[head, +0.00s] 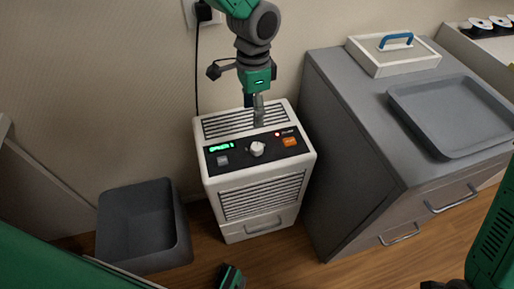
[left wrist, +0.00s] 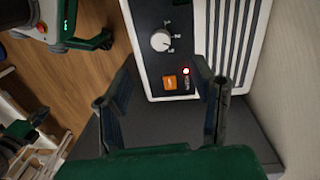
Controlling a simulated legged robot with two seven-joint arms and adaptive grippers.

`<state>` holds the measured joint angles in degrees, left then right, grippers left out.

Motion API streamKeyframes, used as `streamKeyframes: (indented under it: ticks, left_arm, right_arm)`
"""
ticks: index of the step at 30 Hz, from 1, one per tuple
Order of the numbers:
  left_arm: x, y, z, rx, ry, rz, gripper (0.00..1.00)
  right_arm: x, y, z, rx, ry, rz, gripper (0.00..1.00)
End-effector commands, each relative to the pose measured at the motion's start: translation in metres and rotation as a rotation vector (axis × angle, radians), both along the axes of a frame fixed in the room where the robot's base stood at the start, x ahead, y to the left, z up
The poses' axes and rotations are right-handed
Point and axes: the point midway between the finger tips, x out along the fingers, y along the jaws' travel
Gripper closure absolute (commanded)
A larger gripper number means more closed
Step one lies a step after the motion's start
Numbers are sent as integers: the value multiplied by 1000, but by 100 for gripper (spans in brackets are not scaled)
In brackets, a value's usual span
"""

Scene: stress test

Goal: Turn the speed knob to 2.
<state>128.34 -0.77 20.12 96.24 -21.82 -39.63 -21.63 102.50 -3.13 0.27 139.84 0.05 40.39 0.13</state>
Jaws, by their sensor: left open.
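The speed knob (head: 257,149) is a round white dial on the black panel of a white floor-standing unit (head: 262,195). A green display (head: 220,147) left of it seems to read speed 1, but is small. In the left wrist view the knob (left wrist: 161,40) has small white marks beside it. My left gripper (head: 259,108) hangs over the unit's top, behind the knob in the head view. In the left wrist view my left gripper (left wrist: 163,66) is open, its fingers apart and empty, with the knob beyond the fingertips.
An orange button (head: 290,142), a red light (head: 277,134) and a grey button (head: 222,160) share the panel. A grey bin (head: 184,245) stands left. A grey cabinet (head: 345,150) stands close right, bearing a tray (head: 440,143) and a lidded box (head: 405,68). A black cord (head: 197,70) runs down the wall.

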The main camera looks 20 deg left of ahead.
Motion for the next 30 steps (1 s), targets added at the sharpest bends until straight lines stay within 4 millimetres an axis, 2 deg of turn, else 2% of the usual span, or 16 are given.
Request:
streamKeyframes:
  ticks: [1,3,8,11,24,30]
  left_arm:
    - [-2,-4,1,-3,-27,-122,49]
    - [-3,-8,4,-3,-54,-249,49]
    - [-4,-11,0,-4,-73,-349,49]
    - [-4,-11,-13,-3,-71,-347,49]
    - [-4,-11,-104,-2,-71,-342,49]
    - [-4,-11,-126,-3,-72,-342,49]
  right_arm:
    - [0,0,-6,0,0,0,100]
    - [0,0,-8,0,0,0,100]
    - [0,0,-10,0,0,0,100]
    - [0,0,-15,0,-1,0,100]
    - [0,0,-44,0,0,0,100]
    - [0,0,-50,0,0,0,100]
